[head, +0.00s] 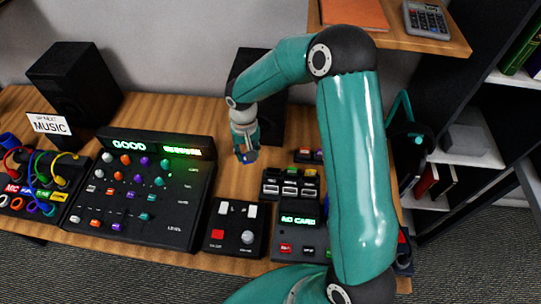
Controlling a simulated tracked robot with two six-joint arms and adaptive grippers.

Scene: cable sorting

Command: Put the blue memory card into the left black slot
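My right arm comes in from the lower right, and its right gripper (245,146) points down over the middle of the table. A small blue piece, which looks like the blue memory card (250,157), shows at its fingertips. The gripper appears shut on it, above the wood. A dark device with a lit green display (298,220), reading something like "NO CARD", stands to the lower right, partly behind my arm. I cannot make out its black slots clearly. My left gripper is not in view.
A black holder with several small coloured-topped pieces (290,184) stands behind the device. A black switch box (234,229) and a large mixer panel (146,190) stand to the left. A black speaker (272,95) is behind the gripper. Bare wood (232,181) lies below the gripper.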

